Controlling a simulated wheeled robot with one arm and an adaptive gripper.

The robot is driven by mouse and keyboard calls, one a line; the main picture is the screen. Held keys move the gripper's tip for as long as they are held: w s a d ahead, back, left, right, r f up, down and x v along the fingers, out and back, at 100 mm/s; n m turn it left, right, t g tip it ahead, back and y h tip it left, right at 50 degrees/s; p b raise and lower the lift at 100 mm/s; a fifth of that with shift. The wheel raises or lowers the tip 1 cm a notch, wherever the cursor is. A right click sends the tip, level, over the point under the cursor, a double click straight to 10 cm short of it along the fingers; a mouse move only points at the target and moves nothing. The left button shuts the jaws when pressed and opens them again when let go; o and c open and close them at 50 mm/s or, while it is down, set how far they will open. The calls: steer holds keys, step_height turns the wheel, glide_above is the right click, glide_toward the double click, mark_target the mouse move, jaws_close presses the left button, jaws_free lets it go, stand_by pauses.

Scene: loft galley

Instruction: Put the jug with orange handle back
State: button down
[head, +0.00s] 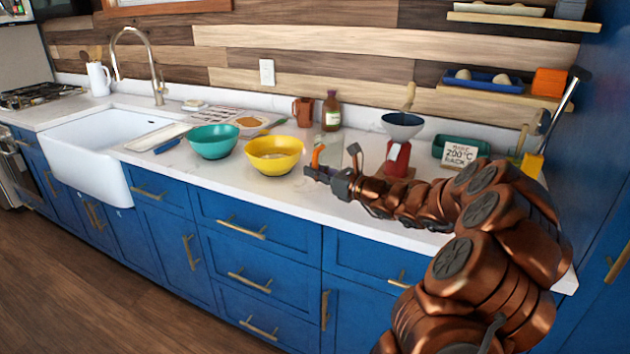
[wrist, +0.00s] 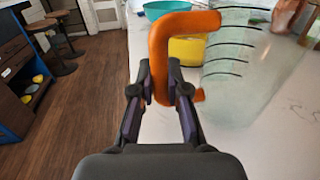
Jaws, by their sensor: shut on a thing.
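The jug (wrist: 250,65) is clear, with dark measuring lines and an orange handle (wrist: 160,50). In the wrist view my gripper (wrist: 168,88) is shut on the orange handle, one finger on each side of it. The jug looks upright beyond the fingers, over or on the white counter; I cannot tell whether its base touches. In the head view the handle (head: 318,156) shows at my gripper (head: 330,176), and the clear jug body (head: 334,150) is faint against the counter, partly behind the gripper.
A yellow bowl (head: 274,155) is close left of the jug, with a teal bowl (head: 213,141) further left. A brown bottle (head: 331,111) and a copper mug (head: 302,112) stand behind. A red scale with a bowl (head: 398,155) is to the right. Wall shelves (head: 497,101) hang at right.

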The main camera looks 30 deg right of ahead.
mark_target(315, 182)
steer(key=shift+w+d+f, duration=0.1)
steer(key=shift+w+d, duration=0.1)
steer(key=shift+w, duration=0.2)
steer(key=shift+f, duration=1.7)
steer(key=shift+f, duration=0.1)
steer(key=c, duration=1.2)
jaws_free()
